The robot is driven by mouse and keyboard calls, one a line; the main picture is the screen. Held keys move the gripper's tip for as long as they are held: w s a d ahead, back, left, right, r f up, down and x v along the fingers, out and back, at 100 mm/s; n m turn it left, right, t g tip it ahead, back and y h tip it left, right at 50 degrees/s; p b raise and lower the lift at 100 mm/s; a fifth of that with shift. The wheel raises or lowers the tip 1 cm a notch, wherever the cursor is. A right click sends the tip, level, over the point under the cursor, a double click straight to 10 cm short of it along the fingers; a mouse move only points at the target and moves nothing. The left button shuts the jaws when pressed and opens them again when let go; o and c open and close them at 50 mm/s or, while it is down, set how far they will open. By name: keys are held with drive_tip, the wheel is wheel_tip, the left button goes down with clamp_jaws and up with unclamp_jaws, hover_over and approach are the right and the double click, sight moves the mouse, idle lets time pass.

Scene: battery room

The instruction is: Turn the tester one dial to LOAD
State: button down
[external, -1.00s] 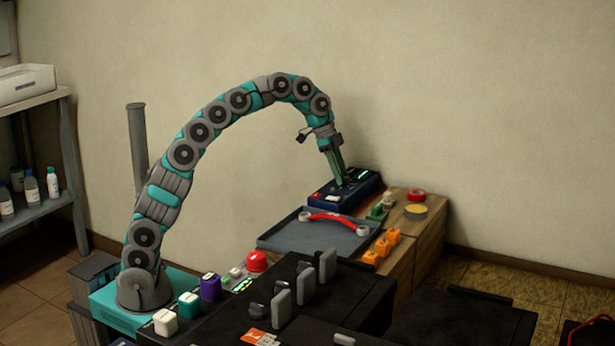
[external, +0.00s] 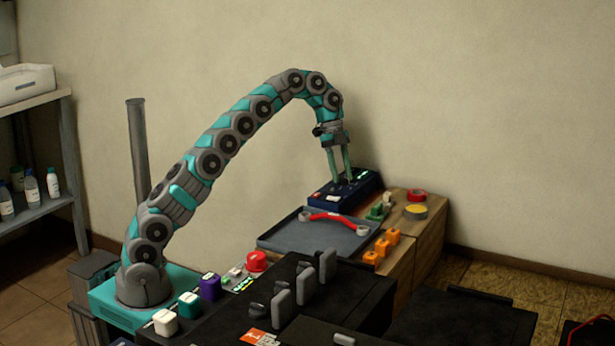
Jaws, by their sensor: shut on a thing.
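The tester (external: 322,201) is a dark blue box at the back of the bench, with a small red part, a white part and a lit green display on its top. My gripper (external: 344,180) points down at the top of the tester, its two green fingers shut on the tester's dial. The dial is small and mostly hidden between the fingertips. Its markings, including LOAD, are too small to read.
A grey tray (external: 283,240) with a red-handled part (external: 334,217) lies in front of the tester. Orange blocks (external: 381,248), green blocks (external: 376,212), a red roll (external: 417,195) and a yellow disc (external: 415,211) sit to the right. A red button (external: 256,261) is nearer my base.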

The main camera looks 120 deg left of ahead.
drive_tip(key=shift+m, duration=0.3)
idle(0.5)
drive_tip(key=shift+c, duration=1.9)
unclamp_jaws()
drive_tip(key=shift+w+d, duration=0.1)
drive_tip(key=shift+r+n, duration=0.1)
drive_tip(key=shift+n, duration=0.7)
